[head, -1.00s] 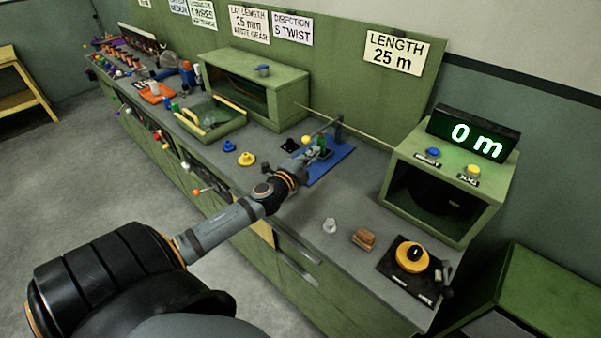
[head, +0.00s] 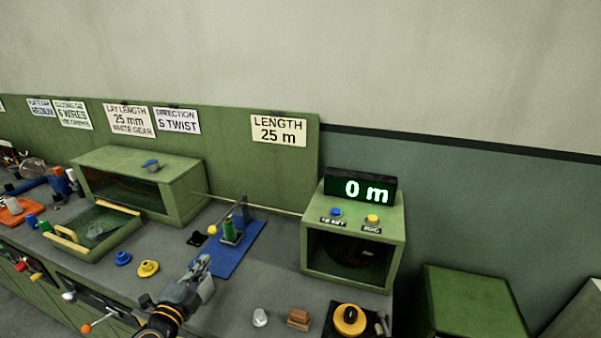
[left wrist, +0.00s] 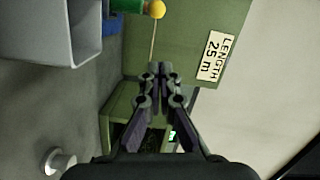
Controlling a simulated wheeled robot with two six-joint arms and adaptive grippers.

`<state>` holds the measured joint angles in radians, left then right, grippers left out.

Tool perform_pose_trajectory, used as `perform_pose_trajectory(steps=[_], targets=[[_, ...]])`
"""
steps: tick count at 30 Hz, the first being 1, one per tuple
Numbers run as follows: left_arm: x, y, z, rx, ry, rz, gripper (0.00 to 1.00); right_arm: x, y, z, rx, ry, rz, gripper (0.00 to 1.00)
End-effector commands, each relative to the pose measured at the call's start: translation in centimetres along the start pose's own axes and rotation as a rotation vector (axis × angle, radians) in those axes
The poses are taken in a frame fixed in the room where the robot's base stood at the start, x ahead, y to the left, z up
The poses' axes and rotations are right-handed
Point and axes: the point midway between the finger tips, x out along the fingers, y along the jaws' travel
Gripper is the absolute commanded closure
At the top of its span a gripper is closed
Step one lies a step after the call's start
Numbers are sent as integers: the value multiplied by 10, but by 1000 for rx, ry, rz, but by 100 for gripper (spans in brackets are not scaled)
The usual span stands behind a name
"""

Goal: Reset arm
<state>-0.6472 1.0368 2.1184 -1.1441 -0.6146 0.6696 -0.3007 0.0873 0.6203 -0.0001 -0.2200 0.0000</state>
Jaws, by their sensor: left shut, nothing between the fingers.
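My left gripper (head: 203,262) is shut and empty, in front of and left of the blue mat (head: 236,259) in the head view. In the left wrist view the gripper's fingers (left wrist: 160,70) meet at the tips with nothing between them. A green spool (head: 230,230) stands on the mat beside an upright post with a yellow ball (head: 212,229) at its arm's end. The yellow ball also shows in the left wrist view (left wrist: 154,9). My right gripper is not in view.
A green box with a 0 m display (head: 361,188) stands at the right of the grey bench. A blue piece (head: 123,258) and yellow piece (head: 148,268) lie left of my gripper.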

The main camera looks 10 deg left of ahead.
Motion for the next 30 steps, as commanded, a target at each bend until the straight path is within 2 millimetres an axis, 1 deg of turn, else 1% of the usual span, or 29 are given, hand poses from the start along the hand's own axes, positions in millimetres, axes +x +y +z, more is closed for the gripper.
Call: perform_pose_trajectory(steps=[2,5,6,7,8,9,11,12,14,15,17,18,20,21,23,24,29,30], targets=[[-4,0,5,-50,-54,-11,100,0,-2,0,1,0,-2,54],[-20,7,26,-225,-258,-20,100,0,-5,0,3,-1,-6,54],[-33,17,36,-320,-373,-3,100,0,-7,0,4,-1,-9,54],[-43,27,41,-390,-459,21,100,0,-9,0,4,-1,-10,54],[-54,39,44,-455,-540,55,100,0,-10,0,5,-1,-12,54],[-69,55,44,-535,-633,109,100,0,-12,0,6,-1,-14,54],[-90,79,37,-638,-745,205,100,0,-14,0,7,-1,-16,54],[-104,94,29,-699,-804,274,100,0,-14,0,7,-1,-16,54],[-120,112,13,-774,-865,376,100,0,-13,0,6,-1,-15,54],[-131,122,1,-819,-895,441,100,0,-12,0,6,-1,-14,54],[-144,134,-17,-879,-924,537,100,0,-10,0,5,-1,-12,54],[-152,140,-30,-914,-936,599,100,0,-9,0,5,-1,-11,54],[-163,147,-50,-962,-944,689,100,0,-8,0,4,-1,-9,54],[-170,150,-63,-991,-944,750,100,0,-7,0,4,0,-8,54],[-180,154,-84,-1034,-935,837,100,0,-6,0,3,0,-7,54],[-181,164,-87,-1038,-937,869,100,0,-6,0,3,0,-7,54],[-167,223,-67,-1026,-965,872,100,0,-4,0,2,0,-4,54],[-165,238,-62,-1025,-972,874,100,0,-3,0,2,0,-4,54]])
